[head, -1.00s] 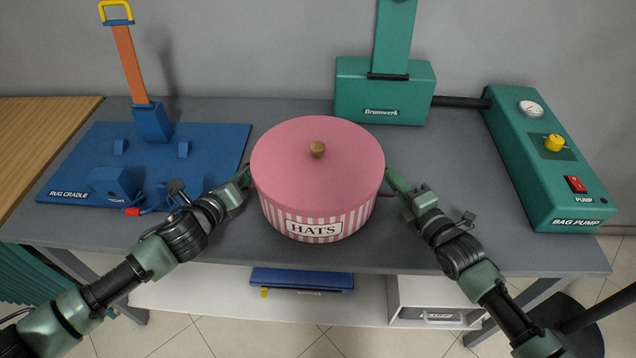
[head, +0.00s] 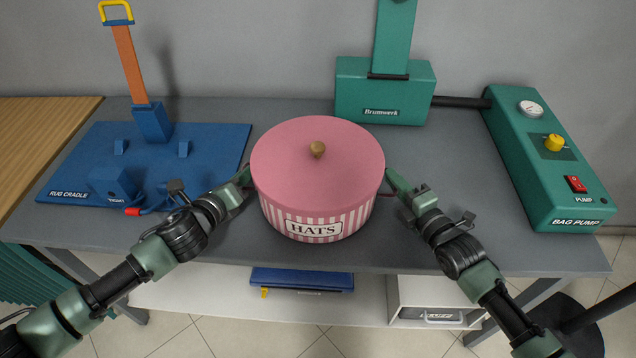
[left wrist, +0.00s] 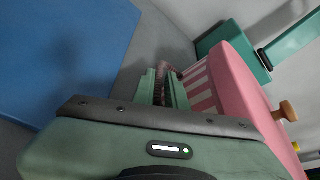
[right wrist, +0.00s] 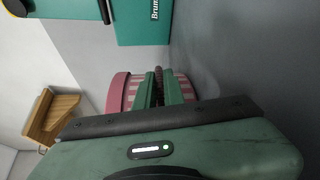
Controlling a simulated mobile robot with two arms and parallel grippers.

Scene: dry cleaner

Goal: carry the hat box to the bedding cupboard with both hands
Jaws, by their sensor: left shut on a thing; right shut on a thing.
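The hat box (head: 318,180) is round, with a pink lid, a wooden knob, pink-striped sides and a label reading HATS. It is upright over the grey table; I cannot tell whether its base touches the tabletop. My left gripper (head: 247,178) is at its left side, shut on what looks like a dark rope handle, seen in the left wrist view (left wrist: 163,88). My right gripper (head: 389,181) is at its right side, shut on a similar handle, seen in the right wrist view (right wrist: 157,88). The bedding cupboard is not recognisable in these views.
The grey table (head: 290,110) holds a blue rug cradle (head: 215,140) at left, a green Brumwerk machine (head: 385,90) behind the box and a green bag pump (head: 545,165) at right. A shelf below holds a blue flat item (head: 302,279). A dark stand (head: 575,325) is at lower right.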

